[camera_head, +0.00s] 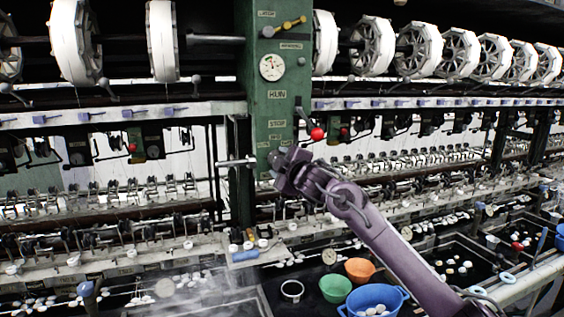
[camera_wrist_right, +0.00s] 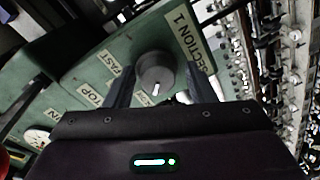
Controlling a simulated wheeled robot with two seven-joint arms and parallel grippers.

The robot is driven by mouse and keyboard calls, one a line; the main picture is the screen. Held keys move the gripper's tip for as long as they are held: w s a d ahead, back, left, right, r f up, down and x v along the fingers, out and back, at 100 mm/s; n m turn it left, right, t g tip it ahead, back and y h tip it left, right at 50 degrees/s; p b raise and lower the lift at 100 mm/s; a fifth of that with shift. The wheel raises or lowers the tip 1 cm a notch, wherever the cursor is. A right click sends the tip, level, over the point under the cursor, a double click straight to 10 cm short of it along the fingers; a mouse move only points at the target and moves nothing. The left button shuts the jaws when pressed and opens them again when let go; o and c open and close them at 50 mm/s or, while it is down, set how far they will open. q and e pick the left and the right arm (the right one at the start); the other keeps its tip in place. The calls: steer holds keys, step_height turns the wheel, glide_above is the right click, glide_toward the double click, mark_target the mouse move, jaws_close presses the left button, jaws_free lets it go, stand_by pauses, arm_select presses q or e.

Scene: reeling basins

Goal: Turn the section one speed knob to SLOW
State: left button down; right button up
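The section one speed knob (camera_wrist_right: 155,72) is a round grey knob with a white mark on the green panel (camera_wrist_right: 60,75), beside the "SECTION 1" label (camera_wrist_right: 183,32). Its white mark points down in the right wrist view, toward my palm. My right gripper (camera_wrist_right: 159,76) is open, with one finger on each side of the knob and gaps visible. In the head view my right gripper (camera_head: 277,163) is at the lower part of the green post (camera_head: 262,105) and hides the knob. A "FAST" label (camera_wrist_right: 110,62) sits left of the knob. I cannot read a SLOW label. My left gripper is not in view.
A red-balled lever (camera_head: 317,133) sticks out of the post just above my right gripper. A gauge (camera_head: 272,67) is higher up. White reels (camera_head: 372,45) line the top. Green (camera_head: 335,288), orange (camera_head: 359,269) and blue (camera_head: 374,298) bowls stand below my arm.

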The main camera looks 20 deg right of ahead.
steer(key=shift+o, duration=0.4)
steer(key=shift+w, duration=0.15)
steer(key=s+b, duration=0.3)
steer(key=s, duration=0.4)
steer(key=shift+s+d+r, duration=0.2)
steer(key=shift+s+d, duration=0.05)
steer(key=shift+s, duration=0.1)
